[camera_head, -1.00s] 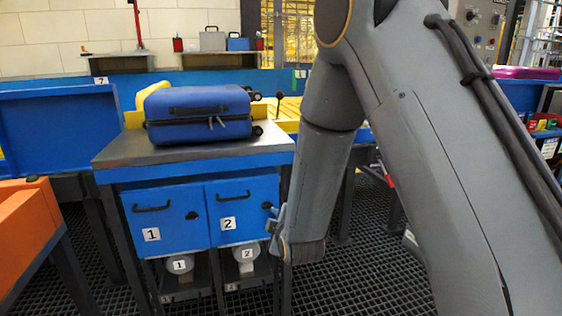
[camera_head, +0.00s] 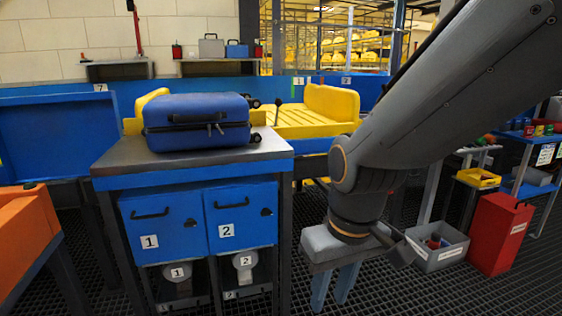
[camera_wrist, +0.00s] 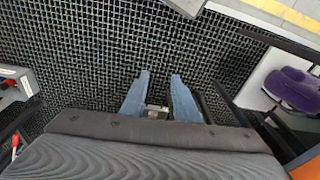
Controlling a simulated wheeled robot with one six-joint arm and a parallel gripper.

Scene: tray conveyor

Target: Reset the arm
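My gripper (camera_head: 333,300) hangs low to the right of the blue cabinet (camera_head: 172,217), above the black grid floor, with its two blue fingers pointing down. In the wrist view my gripper (camera_wrist: 160,92) shows two blue fingers apart, with only floor grid between and beyond them. It is open and empty. My arm comes in from the upper right of the head view and bends down at the wrist. No object touches the fingers.
A blue suitcase (camera_head: 197,122) lies on the metal top of the cabinet. A yellow tray (camera_head: 318,113) is on the conveyor behind. A grey bin (camera_head: 437,247) and a red bin (camera_head: 500,234) stand right of my gripper. An orange box (camera_head: 28,228) is at left.

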